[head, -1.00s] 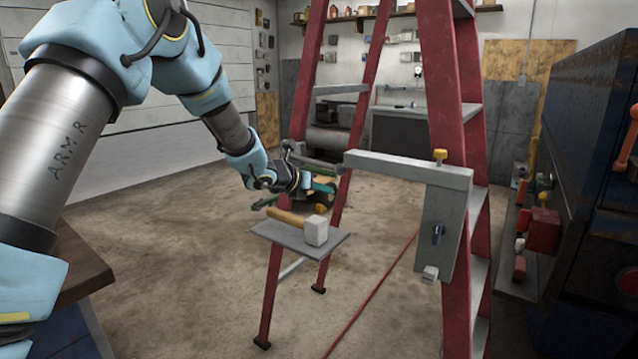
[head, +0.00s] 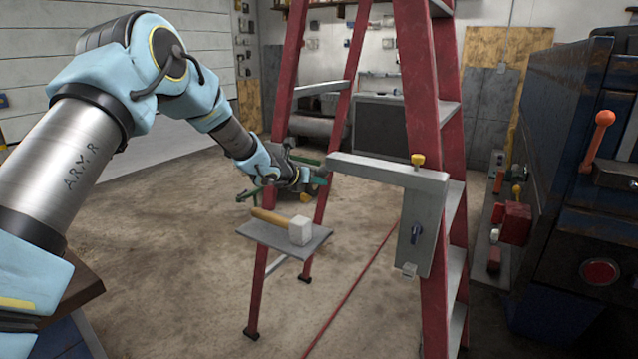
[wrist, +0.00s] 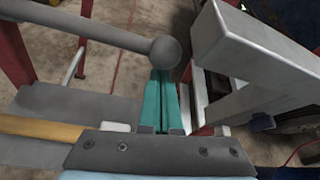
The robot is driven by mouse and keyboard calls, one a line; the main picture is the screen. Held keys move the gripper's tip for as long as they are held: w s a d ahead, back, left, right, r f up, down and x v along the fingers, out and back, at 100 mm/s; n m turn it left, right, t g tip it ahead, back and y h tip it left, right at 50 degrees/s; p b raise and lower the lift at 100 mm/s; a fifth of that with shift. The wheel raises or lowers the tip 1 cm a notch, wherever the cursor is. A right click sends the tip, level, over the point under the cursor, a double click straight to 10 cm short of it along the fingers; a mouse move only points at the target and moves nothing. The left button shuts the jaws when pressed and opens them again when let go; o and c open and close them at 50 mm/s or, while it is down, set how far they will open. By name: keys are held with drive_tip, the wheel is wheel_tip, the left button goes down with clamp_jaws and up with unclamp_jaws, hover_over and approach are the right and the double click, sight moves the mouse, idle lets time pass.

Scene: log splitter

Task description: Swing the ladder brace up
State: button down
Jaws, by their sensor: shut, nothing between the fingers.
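The red stepladder (head: 421,80) stands in the middle of the head view. A grey bar (head: 385,168), which looks like the brace, lies nearly level from a yellow knob (head: 418,160) and grey plate (head: 420,230) on the right leg. Its free end points left. My gripper (head: 321,183) is just left of and slightly below that free end. In the wrist view its teal fingers (wrist: 161,100) are together and empty. The bar (wrist: 255,65) is to their right, with a visible gap.
A hammer (head: 298,231) lies on the ladder's small grey shelf (head: 262,236), below my gripper. In the wrist view a grey rod with a ball end (wrist: 165,52) is close to the fingers. A dark blue machine (head: 570,130) stands at right. Open floor lies at left.

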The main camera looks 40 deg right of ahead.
wheel_tip(320, 180, up, 2)
drive_tip(key=shift+s+r+b, duration=0.1)
drive_tip(key=shift+r+b, duration=0.15)
drive_tip(key=shift+b, duration=0.55)
drive_tip(key=shift+r, duration=0.5)
drive_tip(key=b, duration=0.8)
approach(322, 172)
drive_tip(key=a+f, duration=0.1)
drive_tip(key=s+f, duration=0.1)
drive_tip(key=f, duration=0.1)
drive_tip(key=shift+s+a, duration=0.2)
drive_tip(key=shift+a, duration=0.15)
